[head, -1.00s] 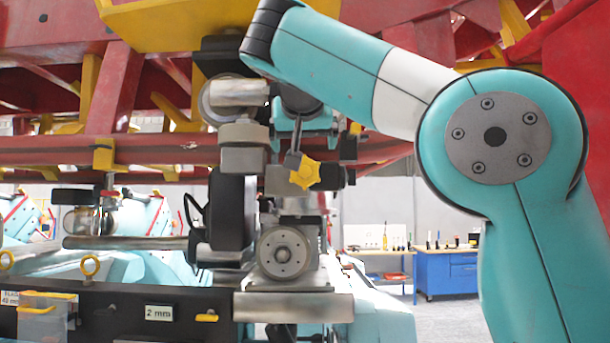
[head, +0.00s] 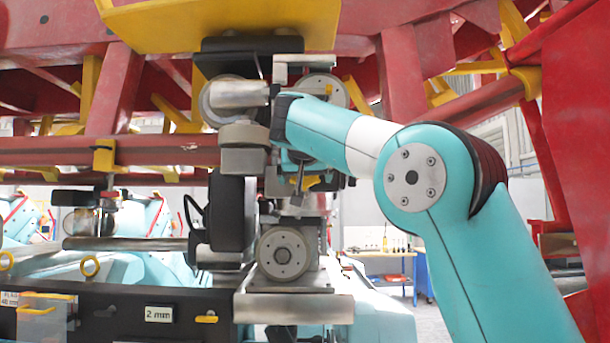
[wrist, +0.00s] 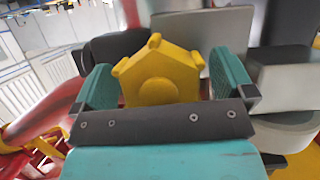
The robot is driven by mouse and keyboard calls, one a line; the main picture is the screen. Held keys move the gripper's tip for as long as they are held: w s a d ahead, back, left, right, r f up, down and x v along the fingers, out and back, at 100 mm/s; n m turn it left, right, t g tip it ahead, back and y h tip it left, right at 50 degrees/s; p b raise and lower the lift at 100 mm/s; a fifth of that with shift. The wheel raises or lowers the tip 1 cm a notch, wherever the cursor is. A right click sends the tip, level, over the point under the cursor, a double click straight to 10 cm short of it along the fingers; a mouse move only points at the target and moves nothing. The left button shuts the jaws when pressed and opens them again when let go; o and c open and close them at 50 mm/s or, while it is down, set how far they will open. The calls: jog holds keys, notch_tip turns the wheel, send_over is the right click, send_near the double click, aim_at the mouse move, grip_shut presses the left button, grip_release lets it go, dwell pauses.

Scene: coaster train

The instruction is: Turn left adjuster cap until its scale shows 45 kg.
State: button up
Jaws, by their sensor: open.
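A yellow star-shaped cap (wrist: 160,72) shows in the wrist view, between the two teal fingers of my gripper (wrist: 165,78). The fingers are apart, with a gap at each side of the cap; the gap on its left is small. In the head view only a part of the yellow cap (head: 314,184) shows below my arm, which covers much of it. My gripper is mostly hidden there behind my wrist. I cannot read any scale in either view.
Metal wheels and blocks (head: 240,150) stand close on the left of my wrist. A red frame (head: 110,150) with yellow brackets crosses behind and above. A dark bar with a 2 mm label (head: 158,314) lies below.

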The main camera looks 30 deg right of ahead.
jog(key=c, duration=0.9)
jog(key=shift+o, duration=0.2)
jog(key=shift+f+m+b, duration=0.1)
jog(key=shift+m+b, duration=0.2)
jog(key=shift+b, duration=0.2)
jog(key=shift+f+m+y+b, duration=0.1)
jog(key=shift+m+y+b, duration=0.3)
jog(key=shift+b, duration=0.25)
jog(key=m+t+y+b, duration=0.1)
jog(key=m+b, duration=0.1)
jog(key=b, duration=0.1)
jog(key=shift+f+t+b, duration=0.1)
jog(key=shift+t+b, duration=0.2)
jog(key=m+t+y+b, duration=0.1)
jog(key=m+b, duration=0.1)
jog(key=b, duration=0.1)
jog(key=shift+m, duration=0.4)
jog(key=shift+r+m+t+y+b, duration=0.25)
jog(key=shift+m+t+y+b, duration=0.25)
jog(key=shift+m+b, duration=0.55)
jog(key=shift+a, duration=0.1)
